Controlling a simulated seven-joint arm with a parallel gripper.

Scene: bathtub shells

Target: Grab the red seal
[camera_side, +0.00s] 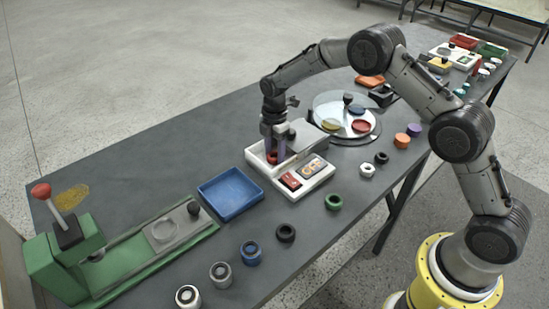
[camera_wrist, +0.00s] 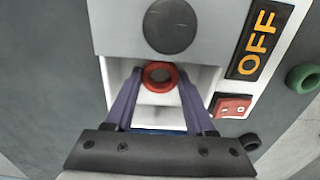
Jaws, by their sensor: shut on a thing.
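The red seal (camera_wrist: 160,87) is a small red ring in a white recess of the white and grey box. In the wrist view it sits between the two purple fingers of my gripper (camera_wrist: 160,77), which are shut on it. In the side view my gripper (camera_side: 273,154) points down into the left part of the box (camera_side: 318,182), and the fingers hide most of the seal. The box carries a dark round knob, a red switch (camera_wrist: 233,107) and an "OFF" display (camera_wrist: 260,40).
A blue tray (camera_side: 231,193) stands left of the box, and a green press with a red-knobbed lever (camera_side: 41,191) stands farther left. Several rings, including a green one (camera_side: 333,202), line the front edge. A round glass-topped turntable (camera_side: 346,112) stands behind right.

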